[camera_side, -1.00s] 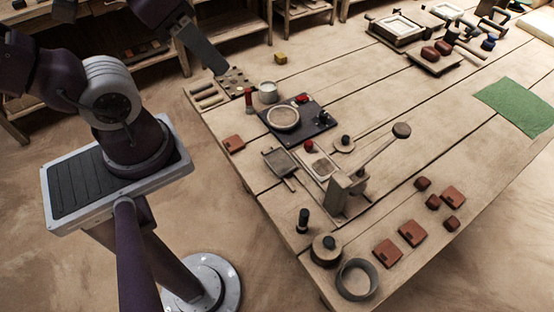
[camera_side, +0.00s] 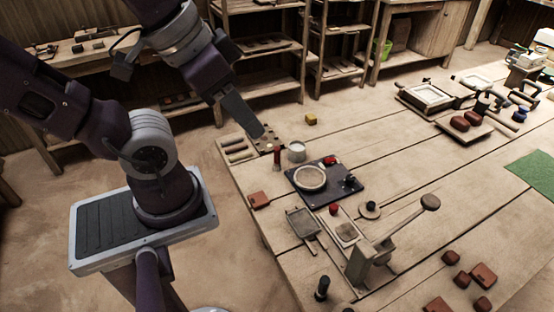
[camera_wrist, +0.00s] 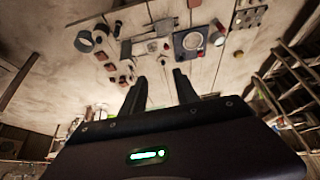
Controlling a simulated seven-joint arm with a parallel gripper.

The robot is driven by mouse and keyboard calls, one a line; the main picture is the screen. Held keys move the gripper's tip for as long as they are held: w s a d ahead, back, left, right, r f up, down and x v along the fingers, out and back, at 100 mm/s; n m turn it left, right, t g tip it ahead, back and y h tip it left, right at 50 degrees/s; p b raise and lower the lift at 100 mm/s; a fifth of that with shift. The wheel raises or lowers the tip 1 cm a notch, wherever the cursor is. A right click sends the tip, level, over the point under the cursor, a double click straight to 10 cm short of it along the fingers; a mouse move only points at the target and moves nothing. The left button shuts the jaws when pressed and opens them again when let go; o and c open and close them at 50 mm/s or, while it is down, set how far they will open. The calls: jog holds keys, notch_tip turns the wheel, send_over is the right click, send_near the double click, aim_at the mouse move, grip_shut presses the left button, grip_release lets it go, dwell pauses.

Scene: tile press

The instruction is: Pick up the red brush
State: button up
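A small upright red piece (camera_side: 277,160), which looks like the red brush, stands at the table's far left, beside a white cup (camera_side: 297,151). Its details are too small to be sure. My gripper (camera_side: 260,135) appears just behind and left of it in the side view, its tip overlapping the holed block (camera_side: 268,143); its height above the table is hard to judge. In the wrist view my gripper's fingers (camera_wrist: 161,76) are spread with nothing between them. I cannot clearly pick out the brush there.
A dark board (camera_side: 325,186) with a round dish and a red item lies right of the cup. It also shows in the wrist view (camera_wrist: 181,53). A reddish tile (camera_side: 259,201) lies at the near left edge.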

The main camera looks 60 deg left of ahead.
jog(key=shift+o, duration=1.3)
